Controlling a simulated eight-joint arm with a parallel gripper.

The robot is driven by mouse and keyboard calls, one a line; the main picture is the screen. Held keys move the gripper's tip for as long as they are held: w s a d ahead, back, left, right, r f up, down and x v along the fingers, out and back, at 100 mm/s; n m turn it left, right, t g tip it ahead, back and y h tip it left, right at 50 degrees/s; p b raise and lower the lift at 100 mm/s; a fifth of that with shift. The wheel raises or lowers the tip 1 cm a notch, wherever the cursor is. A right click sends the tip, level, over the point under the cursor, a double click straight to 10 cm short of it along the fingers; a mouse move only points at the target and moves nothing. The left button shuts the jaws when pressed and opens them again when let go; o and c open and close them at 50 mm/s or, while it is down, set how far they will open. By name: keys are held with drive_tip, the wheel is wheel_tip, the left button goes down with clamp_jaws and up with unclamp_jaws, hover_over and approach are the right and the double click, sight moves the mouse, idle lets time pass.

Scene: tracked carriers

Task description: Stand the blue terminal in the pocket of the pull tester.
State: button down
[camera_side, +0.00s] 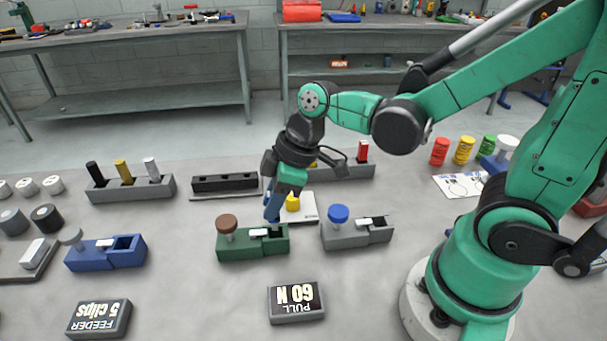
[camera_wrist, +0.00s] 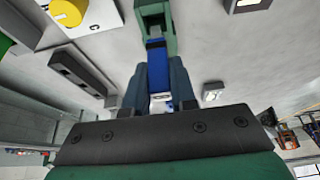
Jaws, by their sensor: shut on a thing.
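My gripper (camera_side: 272,214) is shut on the blue terminal and points down over the right end of the green fixture (camera_side: 238,247). The blue terminal (camera_wrist: 156,62) shows between my two fingers in the wrist view, its far end close to the green fixture (camera_wrist: 143,8). In the side view my fingers largely hide the terminal. The green fixture has a brown knob and a dark pocket at its right end, under my fingertips. I cannot tell whether the terminal's tip is inside the pocket. A "PULL 60 N" display (camera_side: 296,301) stands in front.
A grey fixture with a blue knob (camera_side: 338,214) stands close on the right. A blue fixture (camera_side: 104,254) is on the left, with a "FEEDER 5 clips" display (camera_side: 99,318) in front. Behind are a black rack (camera_side: 226,186) and a yellow piece (camera_side: 292,203).

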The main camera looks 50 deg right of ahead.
drive_tip(key=shift+f, duration=1.3)
idle(1.0)
drive_tip(key=shift+c, duration=0.8)
unclamp_jaws()
drive_tip(key=shift+r, duration=3.55)
